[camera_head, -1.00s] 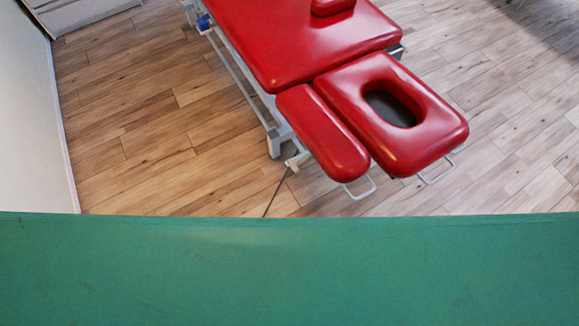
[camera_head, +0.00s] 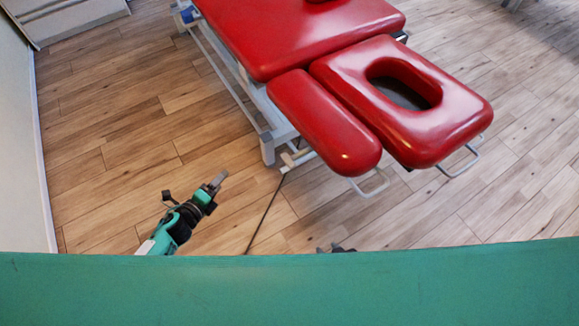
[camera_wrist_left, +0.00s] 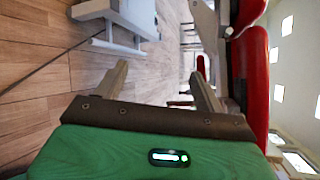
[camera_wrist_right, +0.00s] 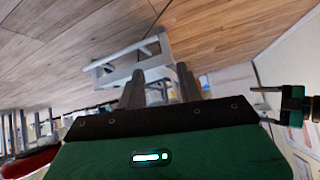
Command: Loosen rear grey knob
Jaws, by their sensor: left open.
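The red treatment table (camera_head: 300,40) has a headrest with a face hole (camera_head: 460,110) and a narrow red side pad (camera_head: 325,125). I cannot make out a grey knob in any view. My left gripper (camera_head: 217,181) is left of the side pad, over the floor and apart from the table. In the left wrist view its fingers (camera_wrist_left: 160,72) are wide apart and empty. My right gripper shows only as a dark tip (camera_head: 338,248) at the green edge. In the right wrist view its fingers (camera_wrist_right: 161,70) are apart with nothing seen held.
The table's pale metal frame (camera_head: 268,145) reaches the floor beside the side pad. White wire handles (camera_head: 460,162) stick out under the pads. A dark cable (camera_head: 264,215) lies on the wooden floor. A white cabinet (camera_head: 65,20) stands far left. The floor at left is clear.

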